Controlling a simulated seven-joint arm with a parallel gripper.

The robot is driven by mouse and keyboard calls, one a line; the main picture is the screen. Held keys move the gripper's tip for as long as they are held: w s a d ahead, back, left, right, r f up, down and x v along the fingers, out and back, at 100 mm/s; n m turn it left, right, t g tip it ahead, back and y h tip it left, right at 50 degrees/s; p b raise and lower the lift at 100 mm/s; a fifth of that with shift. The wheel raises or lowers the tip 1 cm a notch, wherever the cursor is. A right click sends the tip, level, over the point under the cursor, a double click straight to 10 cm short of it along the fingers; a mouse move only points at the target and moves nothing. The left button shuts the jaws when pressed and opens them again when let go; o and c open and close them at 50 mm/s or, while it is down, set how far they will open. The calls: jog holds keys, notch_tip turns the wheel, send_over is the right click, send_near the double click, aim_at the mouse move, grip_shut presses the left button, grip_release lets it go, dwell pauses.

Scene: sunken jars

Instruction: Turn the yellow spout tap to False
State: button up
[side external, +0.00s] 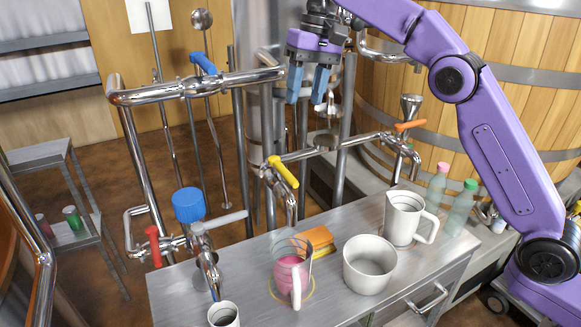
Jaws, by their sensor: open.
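The yellow spout tap (283,171) has a yellow lever handle on a chrome pipe in the middle of the side external view. Its handle slants down to the right, and its spout hangs above the back of the metal counter. My gripper (308,98) is open and empty, with blue fingers pointing down. In the picture it is above and slightly right of the yellow handle, apart from it.
An orange-handled tap (410,125) is to the right, a red-handled valve (153,246) and blue knob (188,204) to the left. A chrome pipe with a blue lever (203,62) runs left of my gripper. The counter holds a pink-filled jug (290,272), white pot (369,265) and white pitcher (403,218).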

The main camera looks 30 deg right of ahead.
aim_at(289, 173)
jog(key=a+f, duration=0.1)
jog(key=f, duration=0.4)
jog(key=a+f, duration=0.1)
jog(key=f, duration=0.5)
jog(key=a+f, duration=0.1)
jog(key=f, duration=0.5)
jog(key=shift+a, duration=0.15)
jog(key=shift+r, duration=0.1)
grip_shut()
